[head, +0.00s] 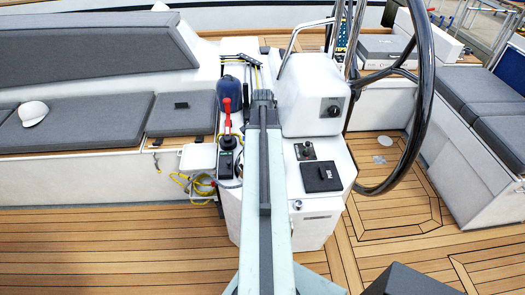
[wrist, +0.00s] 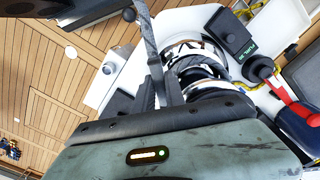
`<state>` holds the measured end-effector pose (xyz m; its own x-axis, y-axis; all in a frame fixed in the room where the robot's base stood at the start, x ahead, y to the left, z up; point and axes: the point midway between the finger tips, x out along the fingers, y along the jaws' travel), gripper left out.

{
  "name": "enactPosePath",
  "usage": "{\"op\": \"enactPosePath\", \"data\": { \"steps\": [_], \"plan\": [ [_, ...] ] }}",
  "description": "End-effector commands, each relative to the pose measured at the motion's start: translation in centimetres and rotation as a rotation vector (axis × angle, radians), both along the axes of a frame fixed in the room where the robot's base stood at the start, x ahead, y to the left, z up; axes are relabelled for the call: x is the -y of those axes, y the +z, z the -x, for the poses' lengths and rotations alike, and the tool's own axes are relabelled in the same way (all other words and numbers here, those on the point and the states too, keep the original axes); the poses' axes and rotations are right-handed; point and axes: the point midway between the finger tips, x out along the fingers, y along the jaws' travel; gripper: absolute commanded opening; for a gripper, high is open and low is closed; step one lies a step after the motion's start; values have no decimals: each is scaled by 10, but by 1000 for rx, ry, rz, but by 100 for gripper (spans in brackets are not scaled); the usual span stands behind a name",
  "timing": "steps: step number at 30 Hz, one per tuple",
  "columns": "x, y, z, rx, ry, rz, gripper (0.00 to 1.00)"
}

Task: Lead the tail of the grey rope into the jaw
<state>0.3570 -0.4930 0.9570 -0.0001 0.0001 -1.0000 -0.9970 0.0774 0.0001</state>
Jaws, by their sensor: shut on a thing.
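In the wrist view the grey rope (wrist: 146,35) runs from the top edge down to my gripper (wrist: 160,92). My gripper is shut on the rope, and the rope rises above the fingers. Directly right of the fingers is a winch (wrist: 195,62) with a bright drum and dark bands; its jaw cannot be made out clearly. In the head view my gripper (head: 263,97) is at the far end of my arm, over the white console. There my arm hides the winch, and the held rope cannot be told apart.
A red-handled lever (head: 227,108) stands by a dark blue rounded object (head: 230,94), left of my gripper. A yellow rope (head: 195,186) hangs by the console's left side. The white housing (head: 310,92) and steering wheel (head: 421,90) stand to the right. Teak deck (head: 110,250) is clear at front left.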

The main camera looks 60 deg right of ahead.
Motion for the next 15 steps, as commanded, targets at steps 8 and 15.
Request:
{"op": "enactPosePath", "data": {
  "steps": [8,15],
  "plan": [
    [-5,0,-9,0,-74,0,0],
    [-13,0,-23,0,-229,0,0]
  ]
}}
